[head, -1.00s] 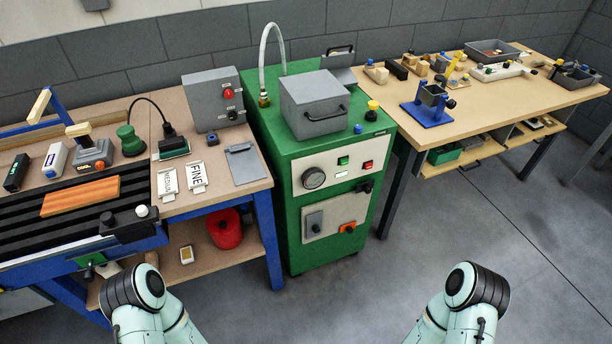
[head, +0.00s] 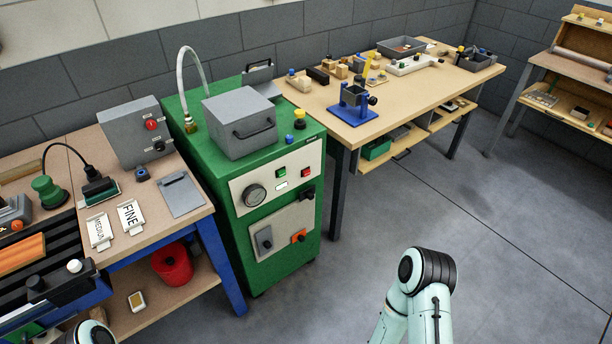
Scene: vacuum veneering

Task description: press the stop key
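The green machine (head: 270,249) stands in the middle of the head view, with a pale control panel on its front. On the panel sit a red key (head: 306,172), a green key (head: 281,172) to its left, and a round gauge (head: 254,195) at the left end. I cannot read any lettering on the keys. Only parts of my two arms show at the bottom edge. Neither gripper is in view, and nothing covers the panel.
A workbench with a grey box (head: 139,131) stands at left, its blue leg (head: 221,265) close to the machine. A wooden table (head: 330,103) with fixtures stands at right. A shelf bench (head: 545,72) is at far right. The floor (head: 370,235) in front is clear.

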